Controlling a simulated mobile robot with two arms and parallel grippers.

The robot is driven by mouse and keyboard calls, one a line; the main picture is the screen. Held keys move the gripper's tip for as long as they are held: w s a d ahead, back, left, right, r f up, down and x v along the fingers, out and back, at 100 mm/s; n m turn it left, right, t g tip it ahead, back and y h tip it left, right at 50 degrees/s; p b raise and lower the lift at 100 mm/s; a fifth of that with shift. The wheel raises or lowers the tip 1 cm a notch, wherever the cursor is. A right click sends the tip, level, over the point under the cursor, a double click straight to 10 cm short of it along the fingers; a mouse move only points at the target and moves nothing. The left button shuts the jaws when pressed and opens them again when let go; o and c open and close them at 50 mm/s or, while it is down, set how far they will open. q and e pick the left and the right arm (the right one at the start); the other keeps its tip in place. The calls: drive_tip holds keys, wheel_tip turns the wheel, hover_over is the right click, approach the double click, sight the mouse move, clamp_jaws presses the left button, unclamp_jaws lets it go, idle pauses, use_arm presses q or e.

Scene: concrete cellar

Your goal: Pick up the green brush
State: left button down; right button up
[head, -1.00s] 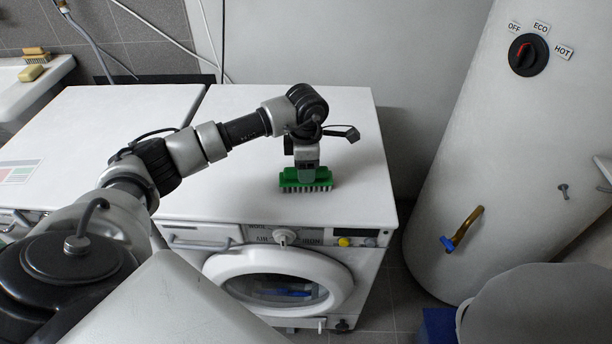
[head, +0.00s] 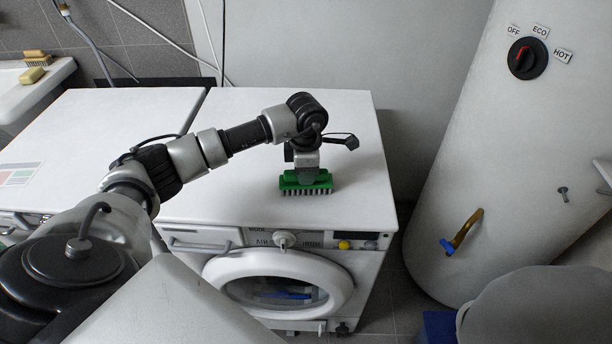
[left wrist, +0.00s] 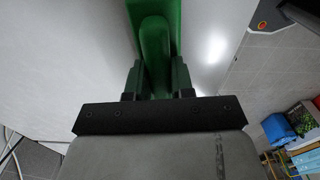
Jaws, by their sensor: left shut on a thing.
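The green brush (head: 289,183) is on the white top of the washing machine (head: 350,207), near its front edge. Its pale bristles point down and look to be at the surface; I cannot tell whether there is a small gap. My left gripper (head: 307,176) comes down from above and is shut on the brush. In the left wrist view the brush's green handle (left wrist: 156,45) lies between the two dark fingers of my left gripper (left wrist: 158,78). The fingers hide part of the handle. My right gripper is not in view.
A second white appliance (head: 75,130) adjoins on the left. A sink (head: 30,92) with a yellow soap bar (head: 31,75) and another brush (head: 37,58) is at far left. A large boiler (head: 500,170) stands to the right. The machine top around the brush is clear.

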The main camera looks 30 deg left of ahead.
use_arm(q)
drive_tip(key=shift+r, duration=0.65)
wheel_tip(320, 180, up, 3)
drive_tip(key=shift+f+b, duration=0.1)
drive_tip(key=shift+b, duration=0.5)
drive_tip(key=d+r+b, duration=0.1)
drive_tip(key=d+r, duration=0.5)
drive_tip(key=d, duration=0.5)
drive_tip(key=shift+s+d+r+b, duration=0.35)
drive_tip(key=shift+s+r, duration=0.05)
